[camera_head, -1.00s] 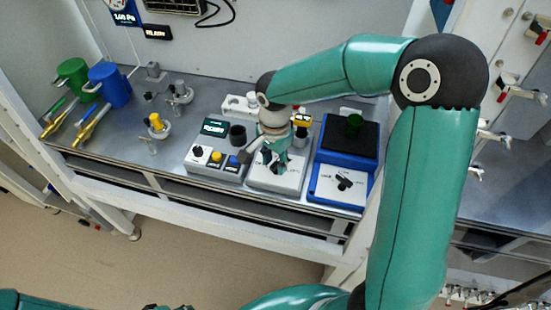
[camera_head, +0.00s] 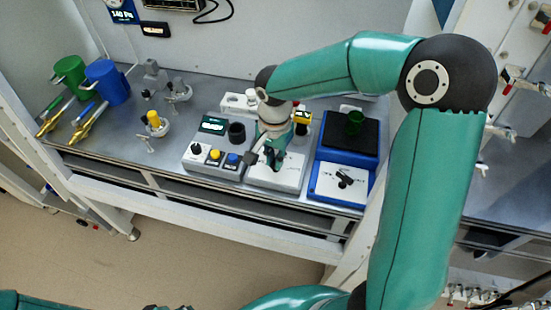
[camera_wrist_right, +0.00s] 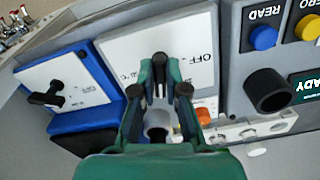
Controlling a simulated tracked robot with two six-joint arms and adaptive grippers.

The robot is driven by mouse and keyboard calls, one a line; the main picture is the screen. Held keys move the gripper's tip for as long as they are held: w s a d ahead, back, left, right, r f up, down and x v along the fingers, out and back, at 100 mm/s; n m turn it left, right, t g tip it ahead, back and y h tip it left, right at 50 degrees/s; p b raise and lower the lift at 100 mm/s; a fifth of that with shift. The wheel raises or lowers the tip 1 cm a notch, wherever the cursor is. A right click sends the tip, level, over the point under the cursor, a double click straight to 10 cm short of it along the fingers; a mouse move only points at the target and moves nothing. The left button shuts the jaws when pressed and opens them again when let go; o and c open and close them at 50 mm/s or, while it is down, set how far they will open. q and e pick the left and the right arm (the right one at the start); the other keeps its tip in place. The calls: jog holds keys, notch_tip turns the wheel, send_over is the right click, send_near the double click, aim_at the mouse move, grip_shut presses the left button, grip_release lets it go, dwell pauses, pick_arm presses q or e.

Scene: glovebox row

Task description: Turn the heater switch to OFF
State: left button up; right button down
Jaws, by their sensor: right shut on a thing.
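The heater appears to be the grey box with a white top panel (camera_head: 291,176); it also shows in the wrist view (camera_wrist_right: 112,44), where OFF is printed right of the switch and a partly hidden °C mark left of it. My right gripper (camera_head: 272,163) reaches down onto this panel. In the wrist view its two fingertips (camera_wrist_right: 160,82) are shut on the black switch (camera_wrist_right: 160,62), whose tip shows between them. The switch points roughly away from the gripper's palm, between the two labels; its exact setting is unclear. My left gripper is not in view.
A button box (camera_head: 222,165) stands close on the left. Blue (camera_head: 107,82) and green (camera_head: 70,75) containers stand far left.

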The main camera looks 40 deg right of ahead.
jog(key=shift+n+b, duration=0.45)
jog(key=shift+n, duration=0.75)
jog(key=shift+r+n+b, duration=0.1)
jog(key=shift+n+b, duration=0.25)
jog(key=shift+n, duration=0.65)
jog(key=c, duration=1.2)
grip_release()
notch_tip(320, 180, up, 12)
